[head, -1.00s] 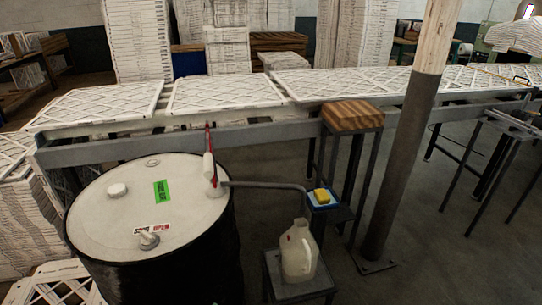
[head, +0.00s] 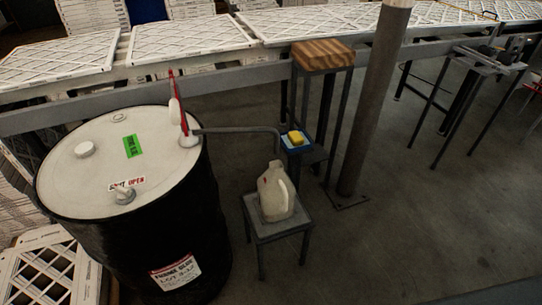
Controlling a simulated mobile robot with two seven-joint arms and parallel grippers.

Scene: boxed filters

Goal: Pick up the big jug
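The big jug (head: 274,196) is a cream-white plastic jug with a handle on its right side. It stands upright on a small grey stool (head: 268,228) in the head view, right of a large black drum. The end of the drum's bent grey spout pipe (head: 245,130) hangs near the top of the jug. I cannot tell whether it reaches into the jug's mouth. Neither of my grippers shows in the head view.
The black drum (head: 130,240) with a white lid and red-handled pump (head: 176,105) stands left. Behind are a yellow sponge (head: 296,138) on a blue-topped stand, a wooden block (head: 322,55), a pillar (head: 372,110) and a conveyor with filters (head: 190,37). Floor at the front right is clear.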

